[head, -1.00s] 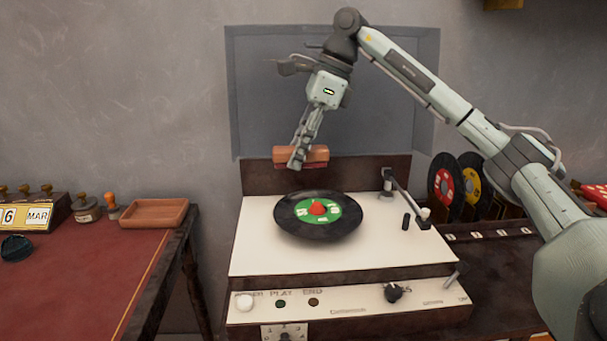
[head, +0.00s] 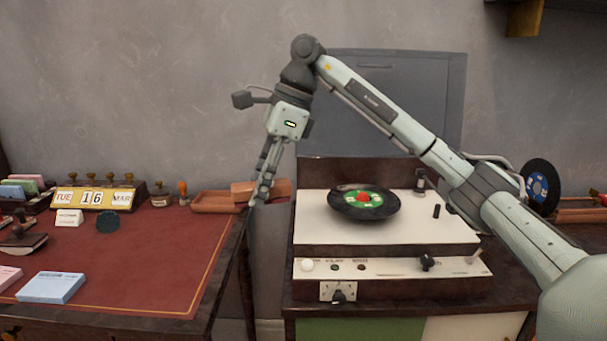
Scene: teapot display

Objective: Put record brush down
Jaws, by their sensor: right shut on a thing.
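The record brush (head: 243,190), a reddish-brown wooden block, is held in my right gripper (head: 258,194), which is shut on it. It shows beside and partly behind the fingers. In the picture it overlaps the right end of a shallow brown wooden tray (head: 212,203) at the back right of the red-topped desk (head: 150,255). I cannot tell whether the brush is above the tray or touching it. My left gripper is not in view.
The record player (head: 385,270) with a black record (head: 364,203) stands to the right, across a narrow gap from the desk. The desk's front middle is clear.

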